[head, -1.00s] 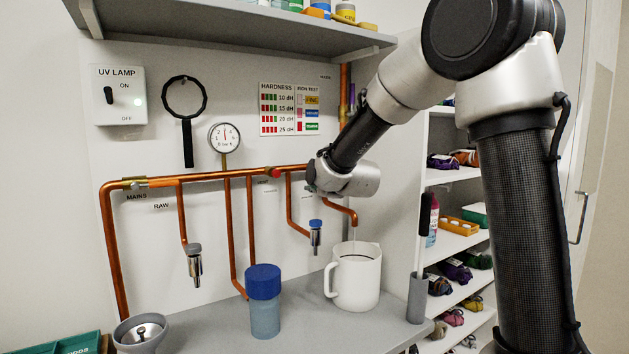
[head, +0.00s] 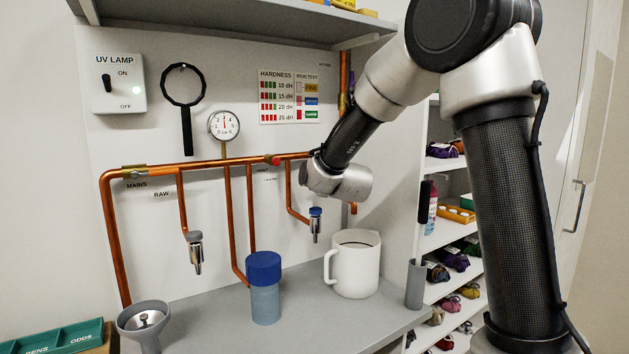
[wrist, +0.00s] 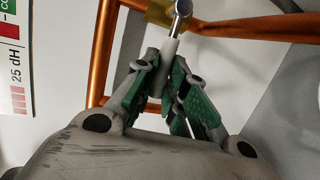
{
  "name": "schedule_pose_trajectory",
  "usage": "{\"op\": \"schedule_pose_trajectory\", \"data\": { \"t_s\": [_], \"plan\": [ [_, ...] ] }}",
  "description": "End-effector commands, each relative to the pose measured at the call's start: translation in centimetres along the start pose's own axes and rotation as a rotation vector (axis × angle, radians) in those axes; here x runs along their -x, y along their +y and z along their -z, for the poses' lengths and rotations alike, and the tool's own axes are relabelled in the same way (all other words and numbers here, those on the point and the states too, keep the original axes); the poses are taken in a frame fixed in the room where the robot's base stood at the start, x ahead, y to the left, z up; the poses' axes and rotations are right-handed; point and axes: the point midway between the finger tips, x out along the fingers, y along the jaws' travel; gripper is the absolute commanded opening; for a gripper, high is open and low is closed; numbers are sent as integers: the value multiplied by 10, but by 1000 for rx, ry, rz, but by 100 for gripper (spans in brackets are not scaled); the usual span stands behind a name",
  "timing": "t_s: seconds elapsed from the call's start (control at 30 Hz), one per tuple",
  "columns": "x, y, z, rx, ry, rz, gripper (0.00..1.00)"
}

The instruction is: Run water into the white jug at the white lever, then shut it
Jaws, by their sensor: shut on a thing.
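The white jug (head: 356,270) stands upright on the grey counter, its handle to the left. A dark line shows inside below its rim; I cannot tell the water level. The copper spout (head: 353,208) ends above the jug, mostly hidden behind my wrist, and no stream shows below it. My gripper is hidden in the head view. In the wrist view my gripper (wrist: 167,85) is shut on the white lever (wrist: 169,55), its green-padded fingers on both sides. The lever joins a brass valve (wrist: 160,12) on the copper pipe.
A blue-lidded vessel (head: 264,290) stands left of the jug, a grey funnel (head: 145,322) further left. Two small taps, grey-topped (head: 195,255) and blue-topped (head: 315,225), hang from the pipes. A grey holder (head: 416,285) stands to the right. Counter between vessel and jug is clear.

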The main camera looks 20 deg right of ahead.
Motion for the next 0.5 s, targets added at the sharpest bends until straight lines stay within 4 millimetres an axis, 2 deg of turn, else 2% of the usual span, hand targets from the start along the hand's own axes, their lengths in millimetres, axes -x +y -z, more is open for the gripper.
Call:
{"op": "schedule_pose_trajectory", "data": {
  "t_s": [0.07,0.1,0.2,0.5],
  "plan": [
    [0,-2,0,2,1,6,0],
    [0,-2,0,2,1,6,21],
    [0,-2,0,1,1,5,35],
    [1,-1,0,0,1,2,35]
  ]
}}
